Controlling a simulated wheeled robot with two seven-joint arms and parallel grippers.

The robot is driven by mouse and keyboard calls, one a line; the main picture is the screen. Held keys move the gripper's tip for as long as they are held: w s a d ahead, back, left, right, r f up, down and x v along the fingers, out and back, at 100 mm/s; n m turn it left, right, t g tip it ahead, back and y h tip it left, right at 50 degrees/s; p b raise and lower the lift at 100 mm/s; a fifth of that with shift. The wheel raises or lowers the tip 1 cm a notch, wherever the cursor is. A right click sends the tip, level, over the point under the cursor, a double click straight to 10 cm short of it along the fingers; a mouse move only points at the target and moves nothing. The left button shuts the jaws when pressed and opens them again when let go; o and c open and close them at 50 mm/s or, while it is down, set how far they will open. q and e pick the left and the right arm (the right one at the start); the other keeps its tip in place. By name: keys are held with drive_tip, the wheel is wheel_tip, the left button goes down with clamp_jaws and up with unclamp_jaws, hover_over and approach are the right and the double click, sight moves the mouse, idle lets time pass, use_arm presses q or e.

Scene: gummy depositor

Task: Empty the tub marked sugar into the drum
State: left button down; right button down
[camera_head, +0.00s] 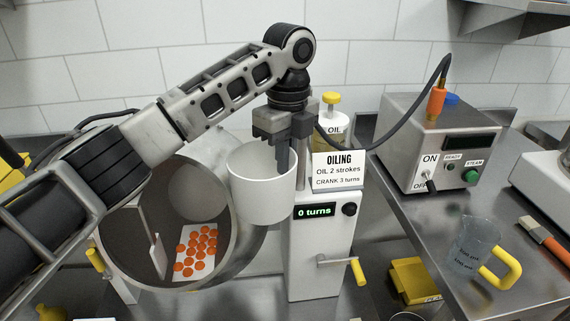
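My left gripper (293,150) points down at the right rim of a white tub (262,191). One finger is inside the tub and the other outside, with the wall between them, so it appears shut on the rim. The tub is about upright, its mouth facing up, and overlaps the right edge of the drum in the picture. No sugar marking shows on its visible side, and its contents are hidden. The grey drum (222,262) lies with its round mouth facing me. Several orange gummies (197,247) sit on a white sheet inside it. My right gripper is not in view.
A white crank unit (319,255) reading "0 turns" stands right of the drum, under an oiling sign (337,170). A steam box (427,145) is on the right counter.

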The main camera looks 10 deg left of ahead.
sight(269, 156)
use_arm(q)
drive_tip(key=shift+a+f, duration=0.15)
drive_tip(key=shift+f, duration=0.65)
drive_tip(key=shift+s+a+r+t+h, duration=0.35)
drive_tip(key=shift+a+r+h, duration=0.2)
drive_tip(key=shift+a+r, duration=0.15)
drive_tip(key=shift+s+a+r+t+h, duration=0.35)
drive_tip(key=shift+a+r+h, duration=0.2)
drive_tip(key=shift+a+r, duration=0.1)
drive_tip(key=shift+s+a+r+m+t+h, duration=0.25)
drive_tip(key=shift+s+a+r+m+h, duration=0.1)
drive_tip(key=shift+a+r, duration=0.15)
drive_tip(key=shift+s+a+r+m+t+h, duration=0.25)
drive_tip(key=shift+a+r+h, duration=0.1)
drive_tip(key=shift+a, duration=0.15)
drive_tip(key=shift+s+a+r+t+h+b, duration=0.2)
drive_tip(key=shift+a+h, duration=0.1)
drive_tip(key=shift+a, duration=0.1)
drive_tip(key=shift+s+a+r+t+h+b, duration=0.1)
drive_tip(key=shift+s+a+r+h+b, duration=0.1)
drive_tip(key=shift+a+h, duration=0.15)
drive_tip(key=shift+s+a+r, duration=0.2)
drive_tip(key=shift+a+r, duration=0.05)
drive_tip(key=shift+a, duration=0.1)
